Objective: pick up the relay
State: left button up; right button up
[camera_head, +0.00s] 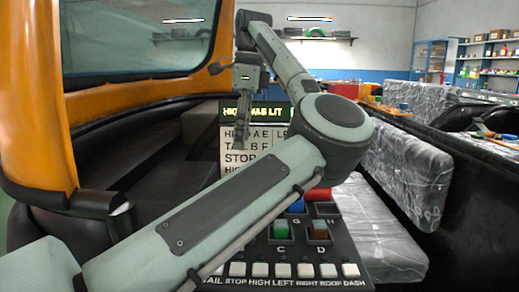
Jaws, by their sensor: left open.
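Several small coloured blocks that look like relays sit in a black panel (345,262). A green block (281,230) is by the letter C and a brown one (320,230) is by D. A blue block (297,206) and a red block (318,194) show behind them, partly hidden by my left arm. I cannot tell which is the task's relay. My left gripper (241,145) is open, pointing down in front of the lettered board, up and left of the blocks and apart from them. Any blocks behind my forearm are hidden. My right gripper is not in view.
White labelled buttons (283,270) line the panel's front. An orange vehicle frame (38,110) rises at left. Plastic-wrapped seats (400,170) stand at right. Shelves (488,62) are far back.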

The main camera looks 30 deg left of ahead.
pick_arm(q)
jog(key=shift+h, duration=0.7)
jog(key=d+f, duration=0.1)
jog(key=w+f, duration=0.1)
jog(key=f, duration=0.1)
jog(key=d+f, duration=0.1)
jog(key=f, duration=0.1)
jog(key=shift+w+d+f, duration=0.1)
jog(key=shift+w+d, duration=0.2)
jog(key=shift+d, duration=0.05)
jog(key=shift+a+f, duration=0.2)
jog(key=shift+f, duration=2.5)
grip_shut()
